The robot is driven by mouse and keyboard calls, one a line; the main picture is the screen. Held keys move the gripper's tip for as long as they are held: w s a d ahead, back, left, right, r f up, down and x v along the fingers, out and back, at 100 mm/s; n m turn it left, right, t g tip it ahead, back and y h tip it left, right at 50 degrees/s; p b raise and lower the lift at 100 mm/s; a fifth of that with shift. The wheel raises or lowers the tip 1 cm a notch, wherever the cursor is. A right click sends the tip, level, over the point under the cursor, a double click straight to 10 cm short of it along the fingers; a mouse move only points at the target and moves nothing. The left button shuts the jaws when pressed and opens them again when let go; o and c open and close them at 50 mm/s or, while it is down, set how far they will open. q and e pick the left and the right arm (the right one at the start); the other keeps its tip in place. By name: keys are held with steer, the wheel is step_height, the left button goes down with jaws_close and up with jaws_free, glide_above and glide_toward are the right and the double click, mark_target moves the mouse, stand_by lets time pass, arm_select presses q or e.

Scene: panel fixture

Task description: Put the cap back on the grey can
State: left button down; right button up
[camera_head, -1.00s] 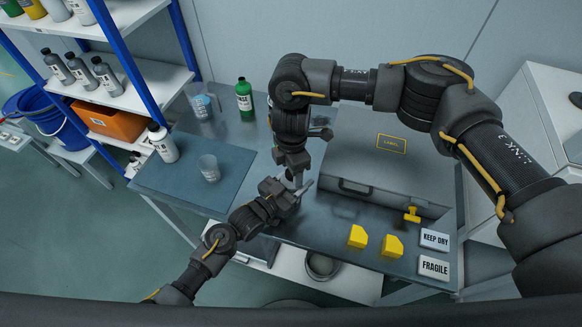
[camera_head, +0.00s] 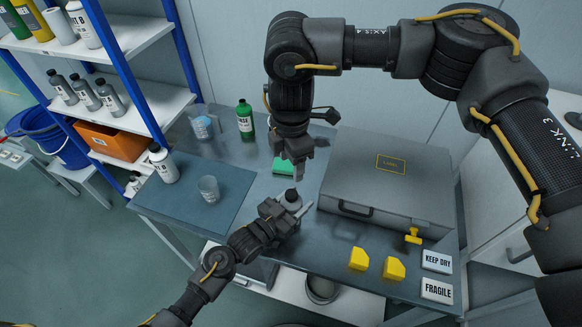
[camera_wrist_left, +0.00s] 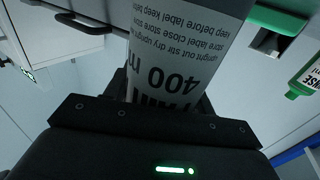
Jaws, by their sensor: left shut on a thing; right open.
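The grey can (camera_head: 291,196) is in my left gripper (camera_head: 294,209), which is shut around it above the table. In the left wrist view the can (camera_wrist_left: 188,45) fills the top middle, its printed label upside down. Only a small part of the can shows in the head view, a dark grey top. I cannot tell a separate cap there. My right gripper (camera_head: 298,172) is open just above the can, pointing down, apart from it as far as I can tell.
A grey case (camera_head: 385,185) stands to the right, with yellow blocks (camera_head: 394,268) in front. A blue mat (camera_head: 185,203) with a clear cup (camera_head: 209,188) and a bottle (camera_head: 163,165) is left. A green bottle (camera_head: 245,121) stands behind.

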arm_select(q)
steer(key=shift+c, duration=2.2)
jaws_free()
steer(key=b+v, duration=0.2)
steer(key=v, duration=0.9)
steer(key=shift+b, duration=0.4)
